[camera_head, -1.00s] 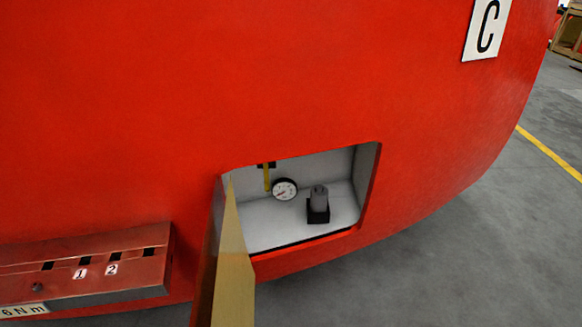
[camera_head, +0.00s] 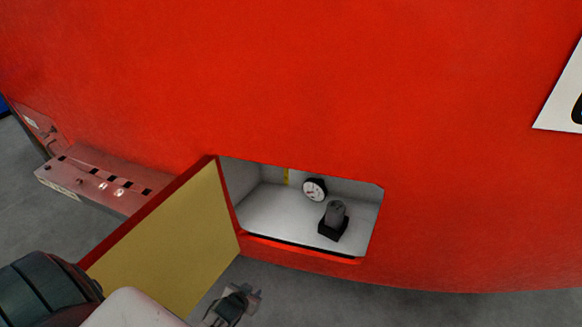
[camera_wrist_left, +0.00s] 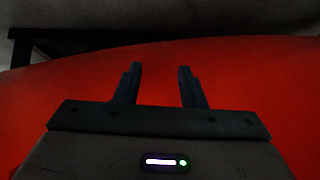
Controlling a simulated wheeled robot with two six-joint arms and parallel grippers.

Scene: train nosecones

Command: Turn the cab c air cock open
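The open compartment (camera_head: 280,215) in the red nosecone holds a narrow yellow bar (camera_head: 286,176) at its back wall, probably the air cock handle. The bar's upper part is hidden by the opening's top edge. A round white gauge (camera_head: 315,189) is beside it, and a grey cylinder on a black base (camera_head: 335,219) stands on the compartment floor. My left gripper (camera_head: 247,298) is below and outside the opening, apart from the bar. In the left wrist view its two fingers (camera_wrist_left: 158,85) are spread with nothing between them. My right gripper is out of view.
The compartment's yellow-faced door (camera_head: 175,245) stands open on the left, beside my left arm. A white sign (camera_head: 562,95) is cut off at the right edge. Grey floor shows below the nosecone.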

